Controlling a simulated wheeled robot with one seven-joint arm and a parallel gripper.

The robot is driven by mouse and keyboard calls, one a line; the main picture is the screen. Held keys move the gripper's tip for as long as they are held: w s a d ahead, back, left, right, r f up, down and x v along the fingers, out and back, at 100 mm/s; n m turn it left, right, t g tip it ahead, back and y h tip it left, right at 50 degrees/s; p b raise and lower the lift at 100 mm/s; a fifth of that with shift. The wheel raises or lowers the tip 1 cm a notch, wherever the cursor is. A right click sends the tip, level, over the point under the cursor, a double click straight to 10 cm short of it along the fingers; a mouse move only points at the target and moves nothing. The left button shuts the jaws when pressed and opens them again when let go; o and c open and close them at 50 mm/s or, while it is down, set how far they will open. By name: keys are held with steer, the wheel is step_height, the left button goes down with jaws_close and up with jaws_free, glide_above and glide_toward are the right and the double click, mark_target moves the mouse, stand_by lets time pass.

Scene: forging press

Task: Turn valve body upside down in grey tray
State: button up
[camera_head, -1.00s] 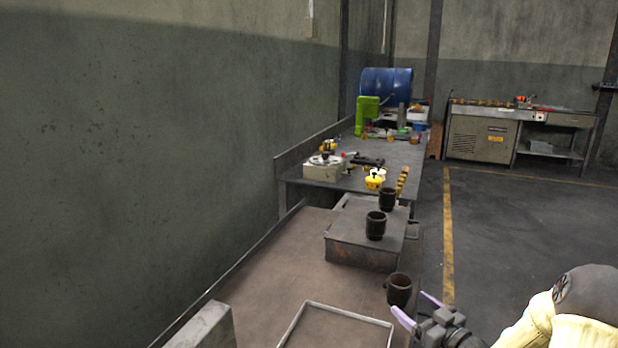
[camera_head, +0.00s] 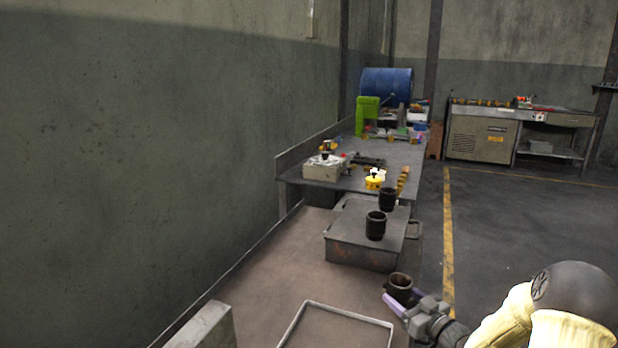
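A dark, hollow, cup-like valve body (camera_head: 400,284) stands upright with its open mouth up, just right of the grey tray. The grey tray (camera_head: 350,312) lies at the bottom of the picture, its bottom edge cut off; its visible part is empty. My gripper (camera_head: 400,299) is at the valve body, with its purple fingers low at its sides. The near finger covers part of its lower wall. The far finger is mostly hidden, so I cannot tell whether the fingers touch or grip it.
Two similar dark parts stand on a grey metal box (camera_head: 355,250) behind, one near (camera_head: 375,226) and one far (camera_head: 388,199). A farther table (camera_head: 330,183) holds yellow and other small items. A block (camera_head: 205,328) stands at lower left. Brown bench top left of the box is clear.

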steer(key=shift+r+p, duration=3.1)
steer(key=shift+r, duration=1)
steer(key=shift+a, duration=0.15)
step_height(320, 180, up, 9)
steer(key=p, duration=0.6)
steer(key=shift+p, duration=0.3)
steer(key=shift+m+p, duration=4.5)
steer(key=shift+p, duration=0.75)
